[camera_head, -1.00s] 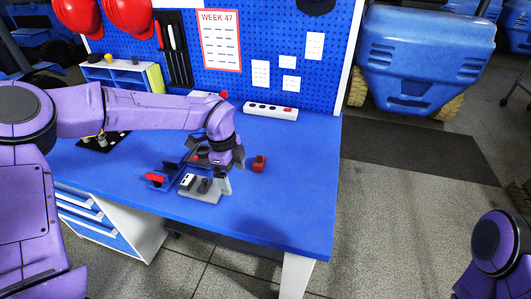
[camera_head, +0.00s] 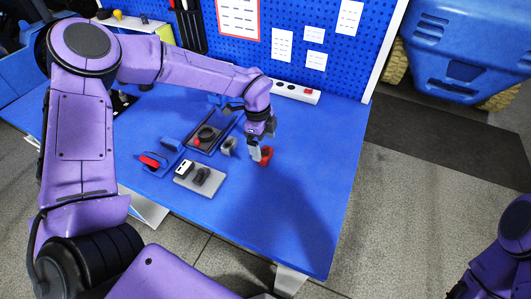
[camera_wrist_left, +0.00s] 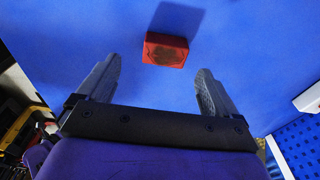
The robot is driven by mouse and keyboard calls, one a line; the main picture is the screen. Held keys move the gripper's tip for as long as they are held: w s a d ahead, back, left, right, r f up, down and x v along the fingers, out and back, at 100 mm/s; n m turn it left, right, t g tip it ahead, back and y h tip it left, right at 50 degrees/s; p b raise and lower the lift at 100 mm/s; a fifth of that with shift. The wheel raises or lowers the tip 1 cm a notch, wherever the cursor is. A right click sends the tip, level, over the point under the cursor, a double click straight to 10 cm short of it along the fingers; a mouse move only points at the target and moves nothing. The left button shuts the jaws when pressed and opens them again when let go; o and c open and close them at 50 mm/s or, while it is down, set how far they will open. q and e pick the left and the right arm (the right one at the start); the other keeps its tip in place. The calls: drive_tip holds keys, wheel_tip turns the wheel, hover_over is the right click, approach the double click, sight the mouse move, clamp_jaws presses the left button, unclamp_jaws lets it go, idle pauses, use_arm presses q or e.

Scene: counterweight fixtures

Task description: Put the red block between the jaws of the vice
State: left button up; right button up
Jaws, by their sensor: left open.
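The red block (camera_head: 266,157) lies on the blue bench top, right of the fixtures. My left gripper (camera_head: 256,154) is over the bench beside the block and partly overlaps it in the head view. In the left wrist view the block (camera_wrist_left: 165,49) shows a dark patch on its face. It sits just beyond the open, empty fingers (camera_wrist_left: 159,68), roughly centred between them. A grey plate (camera_head: 211,188) carries a white piece and a dark piece facing each other; it may be the vice, but I cannot tell for certain. My right gripper is out of view.
A blue fixture with a red part (camera_head: 150,161) stands left of the plate. A dark tray (camera_head: 208,136) with a round part lies behind it, with a grey curved piece (camera_head: 229,147) beside it. A power strip (camera_head: 296,92) lies at the back. The bench's front right is clear.

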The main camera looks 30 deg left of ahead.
sight(265, 152)
use_arm(q)
drive_tip(key=f, duration=0.1)
drive_tip(key=f+p, duration=0.1)
drive_tip(key=f, duration=0.1)
drive_tip(key=w+f, duration=0.1)
drive_tip(key=f, duration=0.1)
drive_tip(key=shift+p, duration=0.35)
drive_tip(key=shift+s+d+f, duration=0.1)
drive_tip(key=shift+f, duration=0.15)
drive_tip(key=shift+s, duration=0.15)
drive_tip(key=c, duration=1.2)
